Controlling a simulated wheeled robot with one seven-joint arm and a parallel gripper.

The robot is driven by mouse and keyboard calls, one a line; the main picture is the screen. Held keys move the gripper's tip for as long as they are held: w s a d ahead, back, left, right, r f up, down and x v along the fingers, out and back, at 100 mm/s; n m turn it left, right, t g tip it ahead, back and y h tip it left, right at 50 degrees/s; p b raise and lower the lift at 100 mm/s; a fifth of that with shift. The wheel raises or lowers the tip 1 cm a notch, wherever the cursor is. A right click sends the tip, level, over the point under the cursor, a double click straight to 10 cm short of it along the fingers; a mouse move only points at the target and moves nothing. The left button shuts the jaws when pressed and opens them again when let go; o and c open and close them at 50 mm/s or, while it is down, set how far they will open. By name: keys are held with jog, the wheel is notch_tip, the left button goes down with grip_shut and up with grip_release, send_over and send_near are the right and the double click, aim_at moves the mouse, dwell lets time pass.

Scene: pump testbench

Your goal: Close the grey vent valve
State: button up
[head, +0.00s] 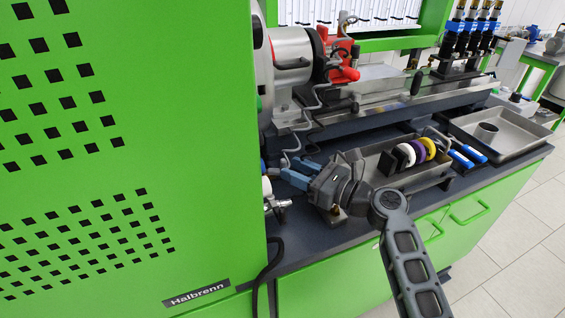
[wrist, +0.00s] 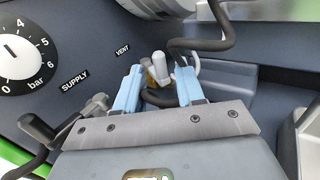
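The grey vent valve's pale grey handle (wrist: 159,67) stands just beyond the "VENT" label (wrist: 122,48) in the wrist view, with a bit of brass beside it. My gripper (wrist: 160,83) is open, its two light blue fingers spread with the handle between or just past their tips. I cannot tell whether either finger touches it. In the head view my gripper (head: 292,175) reaches left, low over the dark bench top by the green cabinet. The vent valve is not clearly visible there.
A pressure gauge (wrist: 25,55) and a dark-handled valve by the "SUPPLY" label (wrist: 75,80) lie left of my gripper. A dark hose (wrist: 205,42) curves close above the fingers. A grey tray (head: 495,135) and a bin with coloured rings (head: 415,180) stand to the right.

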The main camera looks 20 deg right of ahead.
aim_at(283, 165)
jog(key=shift+x, duration=1.95)
grip_shut()
